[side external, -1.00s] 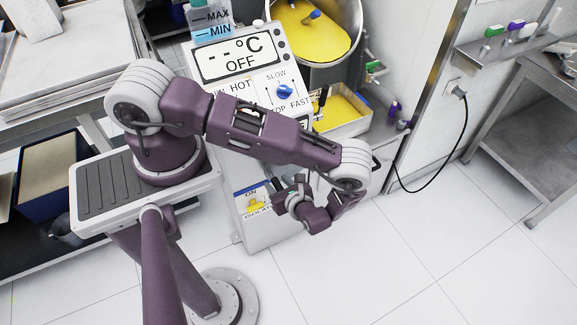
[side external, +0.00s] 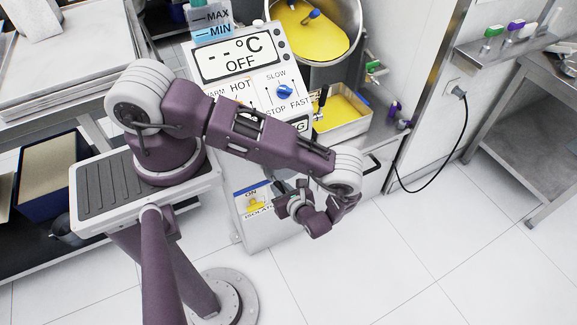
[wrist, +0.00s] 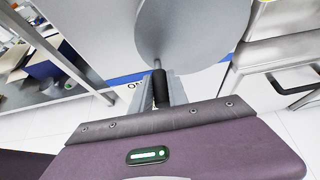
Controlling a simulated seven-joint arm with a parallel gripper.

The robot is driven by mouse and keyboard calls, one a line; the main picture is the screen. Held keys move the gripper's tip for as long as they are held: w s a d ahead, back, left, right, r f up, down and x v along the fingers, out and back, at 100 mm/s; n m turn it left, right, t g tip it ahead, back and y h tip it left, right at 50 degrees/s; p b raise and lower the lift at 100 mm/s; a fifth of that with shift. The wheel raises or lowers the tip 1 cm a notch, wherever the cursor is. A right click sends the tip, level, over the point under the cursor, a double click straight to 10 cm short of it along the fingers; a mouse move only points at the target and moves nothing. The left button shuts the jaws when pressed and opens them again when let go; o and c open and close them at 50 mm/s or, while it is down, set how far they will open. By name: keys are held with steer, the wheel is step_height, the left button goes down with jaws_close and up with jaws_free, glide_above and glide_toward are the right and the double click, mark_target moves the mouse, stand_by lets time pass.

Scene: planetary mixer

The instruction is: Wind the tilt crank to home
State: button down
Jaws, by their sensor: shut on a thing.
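The tilt crank shows in the wrist view as a large grey disc (wrist: 190,35) with a short black handle (wrist: 159,88) standing out from it. My gripper (wrist: 160,95) is shut around this handle, one finger on each side. In the side view my gripper (side external: 281,197) is low in front of the white mixer housing (side external: 268,232). My arm and wrist hide most of the crank there, so its angle is unclear. The tilted mixer bowl (side external: 352,35) with yellow contents is at the top.
The control panel (side external: 238,60) reads OFF, with a blue speed knob (side external: 284,91). A yellow isolator switch (side external: 256,205) sits left of my gripper. A tray (side external: 343,113) of yellow stuff stands right of the panel. The floor at right is clear.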

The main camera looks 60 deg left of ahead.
steer(key=shift+s+f, duration=0.25)
steer(key=shift+s, duration=0.1)
steer(key=shift+w+f, duration=0.25)
steer(key=shift+f, duration=0.25)
steer(key=shift+w+f, duration=0.25)
steer(key=shift+f, duration=0.2)
steer(key=c, duration=1)
jaws_free()
steer(key=shift+w, duration=0.1)
steer(key=shift+c, duration=0.2)
steer(key=shift+o, duration=0.2)
steer(key=shift+w+r, duration=0.1)
steer(key=shift+d, duration=0.15)
steer(key=d, duration=0.6)
steer(key=shift+d, duration=0.4)
